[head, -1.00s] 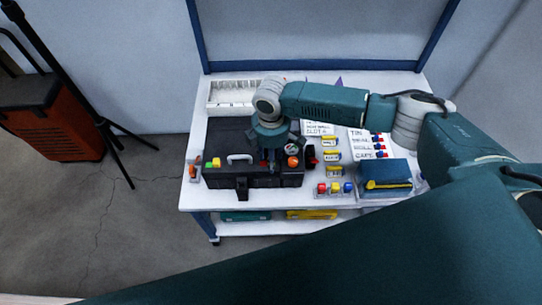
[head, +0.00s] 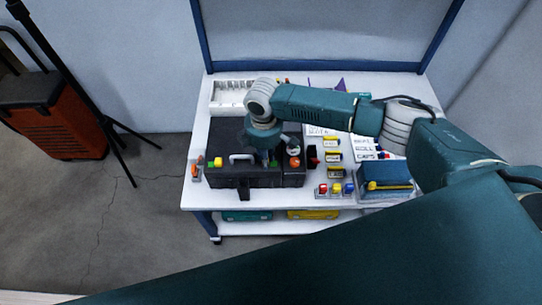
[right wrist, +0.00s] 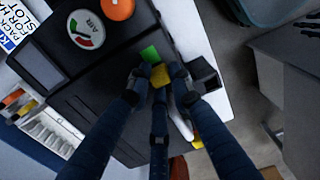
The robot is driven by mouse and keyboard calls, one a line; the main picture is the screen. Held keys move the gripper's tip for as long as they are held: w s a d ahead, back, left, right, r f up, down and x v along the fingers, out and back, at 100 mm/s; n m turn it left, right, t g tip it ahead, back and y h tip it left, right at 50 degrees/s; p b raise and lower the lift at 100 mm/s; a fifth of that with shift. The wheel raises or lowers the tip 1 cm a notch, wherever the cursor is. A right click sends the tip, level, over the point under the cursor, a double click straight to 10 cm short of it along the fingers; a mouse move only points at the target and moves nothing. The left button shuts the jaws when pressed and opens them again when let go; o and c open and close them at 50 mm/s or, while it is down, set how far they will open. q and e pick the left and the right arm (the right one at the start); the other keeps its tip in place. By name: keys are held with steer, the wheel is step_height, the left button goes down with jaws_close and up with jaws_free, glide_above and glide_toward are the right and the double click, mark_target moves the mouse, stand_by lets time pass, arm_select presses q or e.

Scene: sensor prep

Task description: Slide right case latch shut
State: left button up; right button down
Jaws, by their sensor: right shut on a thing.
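The black case (head: 228,178) lies on the white workbench, with a pale handle (head: 241,157) at its front. My right gripper (right wrist: 160,76) reaches down onto the case top, right of the handle. Its fingers are shut around the small yellow slider of the right latch (right wrist: 161,78). A green patch (right wrist: 150,53) shows beside the slider, on the gauge side; green also shows by the fingers in the head view (head: 273,163). The left latch (head: 218,162) shows green and yellow left of the handle. The fingers hide part of the right latch. My left gripper is not in view.
A round gauge (right wrist: 86,29) and an orange knob (head: 295,162) sit on the case's right part. A black clasp (right wrist: 204,74) juts from the front. A blue box (head: 386,174) and colored blocks stand to the right. A white tray (head: 228,94) is behind.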

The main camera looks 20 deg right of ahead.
steer(key=shift+a, duration=0.2)
steer(key=c, duration=1.6)
jaws_free()
steer(key=shift+a, duration=0.1)
steer(key=shift+o, duration=0.2)
steer(key=shift+r, duration=0.1)
step_height(320, 180, up, 12)
